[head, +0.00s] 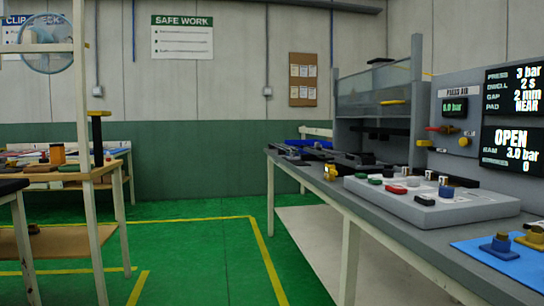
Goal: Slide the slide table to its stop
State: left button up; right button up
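Neither of my grippers shows in the head view. A low dark flat assembly (345,158), which seems to be the slide table, lies on the bench in front of the press frame (416,100). It is small and seen at a low angle, so I cannot tell where it stands relative to its stop. A small yellow part (331,173) sits by the bench's front edge near it. The press display (512,147) reads OPEN, and the upper screen (514,89) reads PAD NEAR.
A light grey tray (430,213) with several coloured parts and a blue mat (505,268) with knob-like parts occupy the near bench. A wooden-topped table (75,177) with a post stands at the left. Green floor (210,250) between them is clear.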

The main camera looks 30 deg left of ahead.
aim_at(363, 162)
jog(key=i+j+u, duration=0.25)
jog(key=i+j, duration=0.3)
jog(key=i+j+u, duration=0.3)
jog(key=i+j, duration=0.6)
jog(key=j, duration=0.2)
jog(key=i+j+u, duration=0.1)
jog(key=i+j, duration=0.2)
jog(key=j, duration=0.25)
jog(key=i+j, duration=0.4)
jog(key=k+j+u, duration=0.05)
jog(key=j, duration=0.05)
